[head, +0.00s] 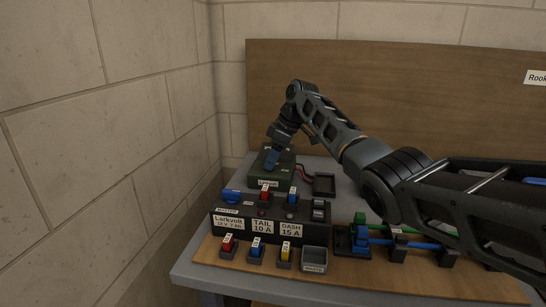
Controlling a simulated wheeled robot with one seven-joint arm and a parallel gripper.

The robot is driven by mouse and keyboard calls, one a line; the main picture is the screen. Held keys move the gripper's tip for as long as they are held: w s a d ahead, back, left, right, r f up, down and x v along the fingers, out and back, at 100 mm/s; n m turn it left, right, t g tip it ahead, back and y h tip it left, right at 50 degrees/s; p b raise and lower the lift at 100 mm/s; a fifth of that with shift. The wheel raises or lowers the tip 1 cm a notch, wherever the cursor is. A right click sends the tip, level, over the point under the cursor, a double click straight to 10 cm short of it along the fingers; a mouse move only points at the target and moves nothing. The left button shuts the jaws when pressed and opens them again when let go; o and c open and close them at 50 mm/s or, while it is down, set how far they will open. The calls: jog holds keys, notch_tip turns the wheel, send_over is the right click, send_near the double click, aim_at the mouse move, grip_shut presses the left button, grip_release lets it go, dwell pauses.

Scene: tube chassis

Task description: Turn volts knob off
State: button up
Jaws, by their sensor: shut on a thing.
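My gripper (271,160) points down onto the top of a dark green box (284,177) at the back left of the bench.
A black fuse panel (270,240) with a blue MASTER knob (231,196) stands in front. Colored fuses, a grey bin (314,261) and blue and green parts (361,236) lie nearby. A small black tray (324,185) is right of the box. A brick wall is close left.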

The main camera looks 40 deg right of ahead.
jog(key=m+p, duration=0.2)
jog(key=m+h+p, duration=0.1)
jog(key=p, duration=0.1)
jog(key=shift+a+r+t, duration=0.2)
jog(key=shift+r+t, duration=0.05)
jog(key=shift+t, duration=0.15)
jog(key=m+h+p, duration=0.1)
jog(key=m+p, duration=0.1)
jog(key=m, duration=0.1)
jog(key=m+h+p, duration=0.1)
jog(key=m+p, duration=0.1)
jog(key=shift+a+m+p, duration=0.15)
jog(key=shift+m+p, duration=0.2)
jog(key=shift+m, duration=0.05)
jog(key=m+h, duration=0.1)
jog(key=m, duration=0.1)
jog(key=m+h+p, duration=0.1)
jog(key=m, duration=0.1)
jog(key=shift+f+m, duration=0.2)
jog(key=shift+m, duration=0.1)
jog(key=shift+w+a+m+g+h, duration=0.1)
jog(key=shift+m+g+h, duration=0.25)
jog(key=shift+m, duration=0.65)
jog(key=shift+m+g+h, duration=0.25)
jog(key=shift+m+g, duration=0.2)
jog(key=shift+m, duration=0.55)
jog(key=o, duration=1.1)
jog(key=shift+c, duration=0.2)
